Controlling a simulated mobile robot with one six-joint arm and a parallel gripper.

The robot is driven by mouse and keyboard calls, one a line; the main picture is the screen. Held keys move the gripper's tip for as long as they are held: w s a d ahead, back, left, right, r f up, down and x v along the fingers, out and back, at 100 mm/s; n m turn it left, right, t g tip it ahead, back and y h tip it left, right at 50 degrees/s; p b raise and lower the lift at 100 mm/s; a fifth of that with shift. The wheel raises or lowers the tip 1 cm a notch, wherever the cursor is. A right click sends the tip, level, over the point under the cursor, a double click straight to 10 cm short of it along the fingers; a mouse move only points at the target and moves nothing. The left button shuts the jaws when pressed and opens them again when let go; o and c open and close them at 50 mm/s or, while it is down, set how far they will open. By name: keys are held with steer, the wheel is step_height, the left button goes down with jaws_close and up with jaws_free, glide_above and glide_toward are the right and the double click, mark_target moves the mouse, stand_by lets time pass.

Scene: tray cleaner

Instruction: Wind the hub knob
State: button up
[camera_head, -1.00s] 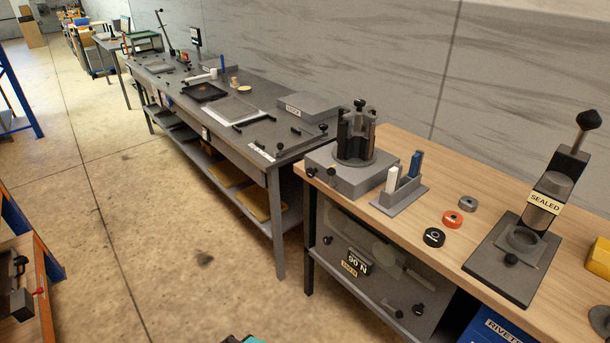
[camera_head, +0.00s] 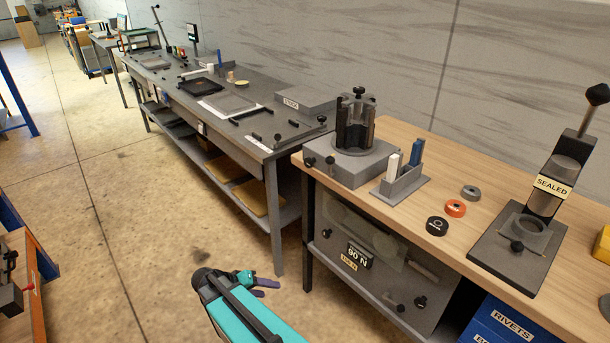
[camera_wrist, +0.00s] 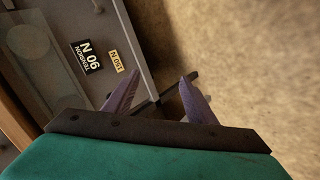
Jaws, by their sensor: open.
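My gripper (camera_head: 266,279) is open and empty, low over the floor in front of the wooden bench. Its two purple fingers are spread in the wrist view (camera_wrist: 161,76). Several black knobs show, and I cannot tell which is the hub knob. One knob (camera_head: 358,91) tops the grey ribbed cylinder (camera_head: 354,127) on a grey block (camera_head: 350,167). Two more sit on the block's front. Others sit on the grey panel (camera_head: 405,278) under the bench, including one at its lower right (camera_head: 420,301). The panel's 90 N tension label (camera_head: 357,255) also shows in the wrist view (camera_wrist: 88,58). My gripper is apart from all these knobs.
On the wooden bench (camera_head: 480,160) stand a holder (camera_head: 402,186) with a white and a blue piece, several rings and a press marked SEALED (camera_head: 553,186). A blue rivets box (camera_head: 505,322) is below. A grey workbench (camera_head: 262,141) stands left. The floor (camera_head: 170,240) is open.

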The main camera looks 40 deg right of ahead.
steer(key=w+d+r+m+t+h+b, duration=0.1)
steer(key=w+d+r+m+h, duration=0.1)
steer(key=w+d+r, duration=0.4)
steer(key=w+d+r+m+h+b, duration=0.1)
steer(key=w+d+r+m+h, duration=0.2)
steer(key=r, duration=0.4)
steer(key=m+h+b, duration=0.2)
steer(key=m+h, duration=0.2)
steer(key=m, duration=0.1)
glide_toward(307, 163)
steer(key=a, duration=0.6)
steer(key=shift+w+d+f, duration=0.1)
steer(key=shift+w+d, duration=0.1)
steer(key=shift+w, duration=0.05)
steer(key=shift+d, duration=0.1)
steer(key=d+p, duration=0.1)
steer(key=d, duration=0.3)
steer(key=d+p, duration=0.1)
steer(key=d, duration=0.4)
steer(key=s+d+p, duration=0.1)
steer(key=d, duration=0.3)
steer(key=shift+d, duration=0.3)
